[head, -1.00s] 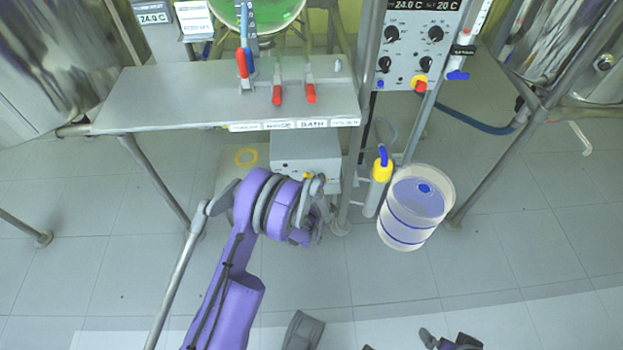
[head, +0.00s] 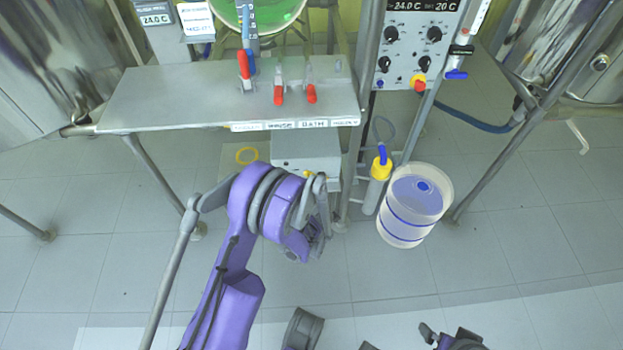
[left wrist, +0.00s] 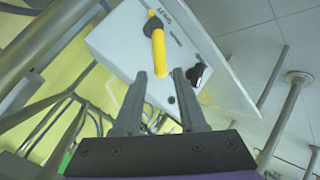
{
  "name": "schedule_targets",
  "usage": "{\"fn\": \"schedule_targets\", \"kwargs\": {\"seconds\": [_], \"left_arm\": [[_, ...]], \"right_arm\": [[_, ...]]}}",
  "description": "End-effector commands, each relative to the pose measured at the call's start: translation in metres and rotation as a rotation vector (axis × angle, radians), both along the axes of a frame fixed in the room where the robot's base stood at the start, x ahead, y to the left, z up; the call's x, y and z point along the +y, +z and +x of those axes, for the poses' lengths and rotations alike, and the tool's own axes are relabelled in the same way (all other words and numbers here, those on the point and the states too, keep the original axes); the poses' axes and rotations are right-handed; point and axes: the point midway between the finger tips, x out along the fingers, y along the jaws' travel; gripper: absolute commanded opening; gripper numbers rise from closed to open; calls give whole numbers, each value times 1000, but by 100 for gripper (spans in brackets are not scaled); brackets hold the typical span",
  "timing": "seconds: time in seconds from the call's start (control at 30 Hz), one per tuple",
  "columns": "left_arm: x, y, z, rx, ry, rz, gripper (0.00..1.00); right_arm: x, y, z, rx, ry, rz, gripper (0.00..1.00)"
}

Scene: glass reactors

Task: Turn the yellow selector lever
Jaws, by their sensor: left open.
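The yellow selector lever (left wrist: 158,50) is on the face of a pale box (left wrist: 125,38) in the left wrist view, hanging from a dark round hub. My left gripper (left wrist: 160,74) is open, its two grey fingers pointing at the box face. The lever's lower part shows between the fingers, one on each side; I cannot tell whether they touch it. In the head view a pale box (head: 305,145) stands under the bench shelf, with a small bit of yellow near its lower front. I cannot make out my right gripper.
A black knob (left wrist: 198,75) sits right of the lever. The shelf (head: 180,95) with red-handled valves (head: 279,94) is above the box. A clear container (head: 412,208) with blue bands stands on the floor to the right. Metal frame legs (head: 350,170) stand close by.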

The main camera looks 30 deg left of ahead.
Motion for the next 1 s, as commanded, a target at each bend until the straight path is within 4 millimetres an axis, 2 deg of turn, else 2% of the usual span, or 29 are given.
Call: {"fn": "schedule_targets", "kwargs": {"seconds": [0.1, 0.23, 0.87, 1.0], "left_arm": [[-8, 11, -13, 0, -1, -1, 41], [-12, 17, -20, 1, 0, 0, 41], [-13, 19, -21, 4, -2, 2, 41], [-15, 38, -27, 55, -38, 31, 41]], "right_arm": [[0, 5, -1, -1, 0, 0, 100], [0, 6, -1, -2, 0, 0, 100], [0, 6, -1, -2, 0, 0, 100], [0, 6, -1, -2, 0, 0, 100]]}}
